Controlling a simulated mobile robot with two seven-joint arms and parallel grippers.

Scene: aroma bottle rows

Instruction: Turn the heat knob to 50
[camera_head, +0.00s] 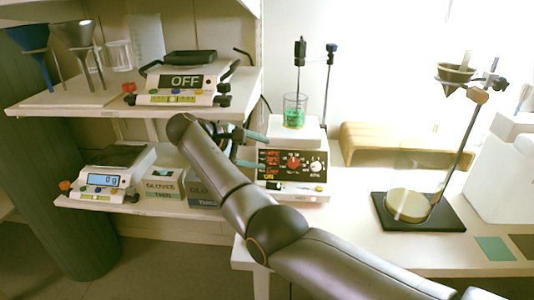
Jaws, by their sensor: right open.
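The hot plate stirrer (291,160) stands on the table, with a black front panel, a red knob (294,162) and a white knob (316,167). The panel's markings are too small to read, so I cannot tell the knob settings. I cannot tell for sure which knob is the heat knob; the red one is nearer my gripper. My right gripper (258,151) is open with teal fingertips, just left of the panel and apart from both knobs. Part of it is hidden behind my arm. My left gripper is not in view.
A beaker with green contents (294,111) stands on the hot plate. Left are shelves with a scale reading OFF (180,82), another scale (104,180) and glove boxes (162,183). A stand on a black base (447,214) is at right. Table front is partly clear.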

